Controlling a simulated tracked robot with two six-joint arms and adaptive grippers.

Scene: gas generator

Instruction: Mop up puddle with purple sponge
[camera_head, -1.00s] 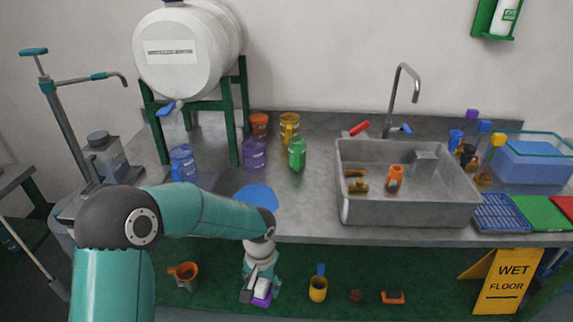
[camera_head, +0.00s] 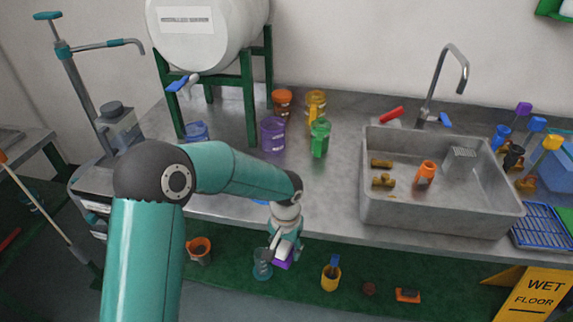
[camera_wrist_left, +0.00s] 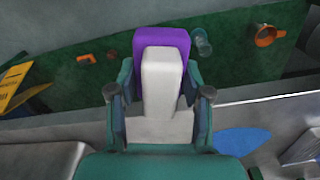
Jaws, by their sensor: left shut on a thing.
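My left gripper (camera_head: 286,245) is shut on the purple sponge (camera_head: 283,264), which has a white grip block. In the left wrist view the gripper (camera_wrist_left: 158,105) has its fingers on either side of the white block, with the purple sponge (camera_wrist_left: 162,42) beyond it. The gripper and sponge are in front of the counter's front edge, over the green floor area. The blue puddle (camera_wrist_left: 240,140) lies on the counter near its front edge, to the right of the gripper in the wrist view. In the head view my arm hides most of it. My right gripper is not in view.
The steel counter (camera_head: 325,200) carries several colored cups and a sink (camera_head: 440,210) to the right. A white tank (camera_head: 210,40) stands on a green frame. Below are a glass beaker (camera_head: 262,266), an orange cup (camera_head: 200,251), a yellow cup (camera_head: 331,277) and a wet-floor sign (camera_head: 538,292).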

